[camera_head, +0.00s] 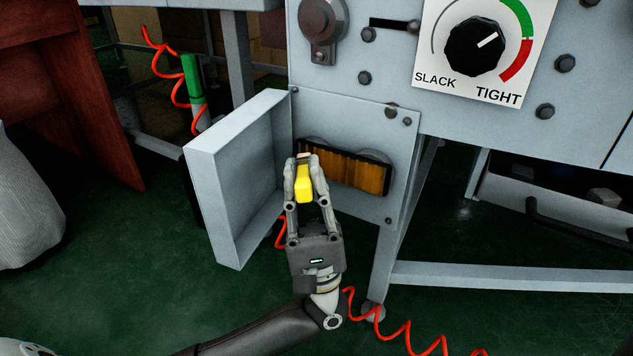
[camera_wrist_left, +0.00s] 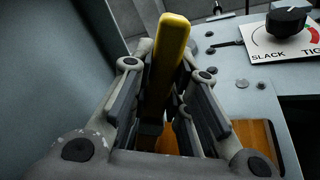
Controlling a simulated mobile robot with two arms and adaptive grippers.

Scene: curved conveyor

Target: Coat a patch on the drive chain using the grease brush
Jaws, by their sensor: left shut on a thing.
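My left gripper (camera_head: 305,170) is shut on the yellow grease brush (camera_head: 304,186), which sits between its fingers in front of the open access panel. In the left wrist view the brush's yellow handle (camera_wrist_left: 170,45) stands up between the fingers (camera_wrist_left: 160,95); its bristle end is mostly hidden. The drive chain (camera_head: 350,171) shows as an orange-brown ribbed band in a dark slot, just right of the gripper. Part of the orange area (camera_wrist_left: 254,137) also shows in the wrist view. I cannot tell whether the bristles touch it. My right gripper is not in view.
An open box-like grey door (camera_head: 238,180) stands close on the left of my gripper. Above is a tension dial (camera_head: 475,47) marked SLACK and TIGHT. A red coiled cord (camera_head: 395,336) lies below on the green floor. A green-handled tool (camera_head: 192,78) hangs at upper left.

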